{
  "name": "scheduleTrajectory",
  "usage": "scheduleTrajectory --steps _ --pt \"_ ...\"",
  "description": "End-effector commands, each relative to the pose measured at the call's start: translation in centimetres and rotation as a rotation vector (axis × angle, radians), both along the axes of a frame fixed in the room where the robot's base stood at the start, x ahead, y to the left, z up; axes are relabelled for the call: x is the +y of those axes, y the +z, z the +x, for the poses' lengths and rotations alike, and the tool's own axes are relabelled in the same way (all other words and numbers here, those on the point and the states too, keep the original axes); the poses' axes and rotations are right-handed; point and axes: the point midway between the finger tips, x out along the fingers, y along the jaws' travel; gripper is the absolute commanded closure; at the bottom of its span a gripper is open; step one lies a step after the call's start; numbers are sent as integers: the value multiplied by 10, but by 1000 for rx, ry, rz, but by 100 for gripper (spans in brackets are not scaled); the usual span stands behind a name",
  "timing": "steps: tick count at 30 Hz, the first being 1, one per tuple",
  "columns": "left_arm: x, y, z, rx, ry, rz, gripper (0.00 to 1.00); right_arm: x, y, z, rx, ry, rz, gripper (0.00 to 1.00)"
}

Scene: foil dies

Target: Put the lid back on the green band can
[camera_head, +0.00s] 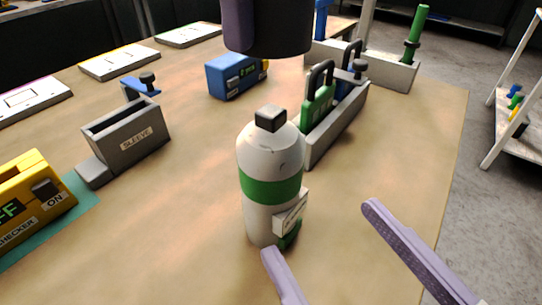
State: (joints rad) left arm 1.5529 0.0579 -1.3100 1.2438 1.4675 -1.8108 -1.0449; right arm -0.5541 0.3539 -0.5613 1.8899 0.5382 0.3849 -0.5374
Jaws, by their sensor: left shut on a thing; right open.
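The green band can (258,215) is white with a green band and stands upright on the table, with a dark square piece on its domed top. A labelled tag hangs on its lower right side. My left gripper (238,27) shows only as a purple finger at the top edge, shut on a dark round piece (278,30) that looks like the lid. It is held above and apart from the can; the rest of this gripper is out of frame. My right gripper (328,228) is open and empty, its two pale fingers low and right of the can.
A grey rack with green and blue padlock-like pieces (318,108) stands behind the can. A blue box (232,76) is behind left. A grey sleeve holder (130,135) and a yellow checker (28,200) are at left. The table between them and the can is clear.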

Motion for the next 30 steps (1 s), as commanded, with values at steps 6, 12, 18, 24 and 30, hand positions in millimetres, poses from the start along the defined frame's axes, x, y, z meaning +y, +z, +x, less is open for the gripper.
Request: scheduleTrajectory --steps 6,12,18,24,30 --pt "0 1 0 0 2 0 83 0 1 0 0 1 0 0" --pt "0 0 0 0 3 0 83 6 1 13 -2 -2 2 0" --pt "0 0 0 0 4 0 83 21 2 45 -4 -2 2 0" --pt "0 0 0 0 4 0 83 38 2 79 -2 -1 2 0" --pt "0 0 0 0 4 0 83 49 1 100 0 0 0 0"
